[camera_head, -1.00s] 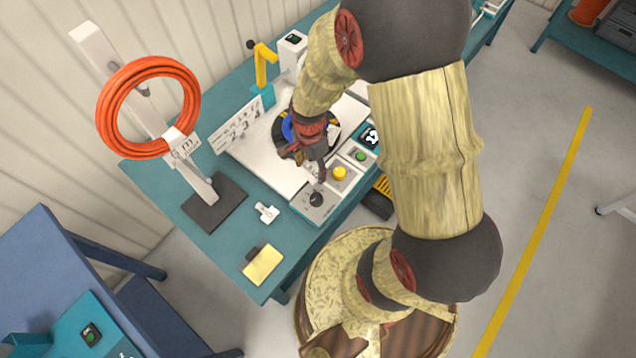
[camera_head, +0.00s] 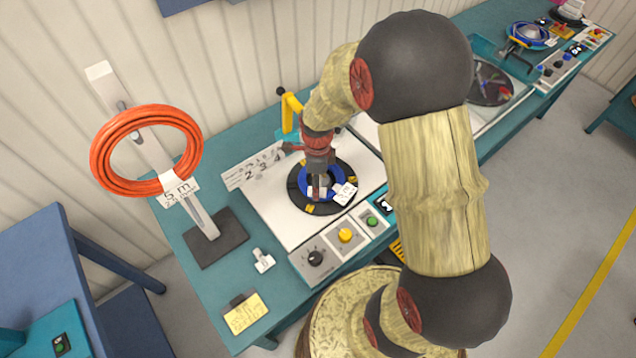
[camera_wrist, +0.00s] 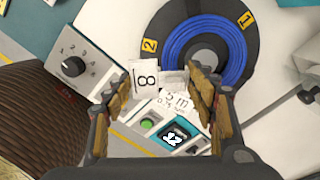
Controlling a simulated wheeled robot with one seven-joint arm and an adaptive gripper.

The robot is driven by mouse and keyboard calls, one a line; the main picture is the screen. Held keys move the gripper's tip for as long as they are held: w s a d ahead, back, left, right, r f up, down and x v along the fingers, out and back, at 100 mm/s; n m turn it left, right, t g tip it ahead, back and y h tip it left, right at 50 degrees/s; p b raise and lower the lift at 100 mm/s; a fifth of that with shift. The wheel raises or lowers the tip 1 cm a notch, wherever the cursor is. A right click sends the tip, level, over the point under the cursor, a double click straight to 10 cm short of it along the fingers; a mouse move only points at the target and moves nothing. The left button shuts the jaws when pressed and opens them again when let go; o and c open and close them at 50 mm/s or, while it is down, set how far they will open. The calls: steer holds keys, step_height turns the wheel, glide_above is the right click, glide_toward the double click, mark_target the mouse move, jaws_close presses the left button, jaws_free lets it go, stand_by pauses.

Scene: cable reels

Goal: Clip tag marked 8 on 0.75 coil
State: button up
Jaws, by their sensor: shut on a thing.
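A white tag marked 8 (camera_wrist: 144,82) is between my fingers in the wrist view, and my gripper (camera_wrist: 168,84) is shut on it. In the head view my gripper (camera_head: 318,188) is low over the black reel disc (camera_head: 300,201). A blue coil (camera_head: 337,181) lies on this disc; it also shows in the wrist view (camera_wrist: 203,28). Its white label (camera_wrist: 172,103), reading 5 m and apparently 0.75, is beside the tag and shows right of my gripper in the head view (camera_head: 345,193). I cannot tell whether the tag touches the coil.
An orange coil (camera_head: 101,150) with its own label (camera_head: 178,191) hangs on a stand at left. Another white clip (camera_head: 263,261) and a yellow card (camera_head: 245,313) lie on the teal table (camera_head: 200,300). A control panel with knob (camera_head: 316,258) and buttons borders the winder's front.

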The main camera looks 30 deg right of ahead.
steer(key=shift+f+m, duration=0.15)
steer(key=shift+m, duration=0.15)
steer(key=shift+f+b, duration=1.65)
steer(key=shift+f, duration=0.5)
steer(key=shift+s+f+b, duration=0.15)
steer(key=shift+f+b, duration=0.5)
steer(key=shift+f, duration=1)
stand_by(1.2)
steer(key=o, duration=1.2)
steer(key=shift+c, duration=0.2)
steer(key=shift+o, duration=0.5)
steer(key=shift+o, duration=1.2)
steer(key=shift+r, duration=0.15)
